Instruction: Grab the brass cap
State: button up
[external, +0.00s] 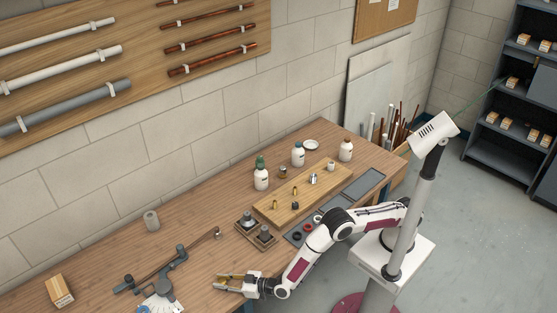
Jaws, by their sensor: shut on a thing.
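My gripper (231,283) is low over the front edge of the wooden bench, left of the wooden fitting board. Its two fingers point left and show yellowish tones. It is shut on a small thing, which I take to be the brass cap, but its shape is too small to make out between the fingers. Two small brass-coloured pieces, one at the front (275,204) and one farther back (295,190), stand on the wooden board (268,211). I cannot tell from here whether either is a cap.
Two dark square-based items (264,237) stand left of the board. Bottles (261,174) line its back side. Red and black rings (308,228) lie near my arm.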

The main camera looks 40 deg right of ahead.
aim_at(224, 277)
jog(key=shift+r, duration=4.95)
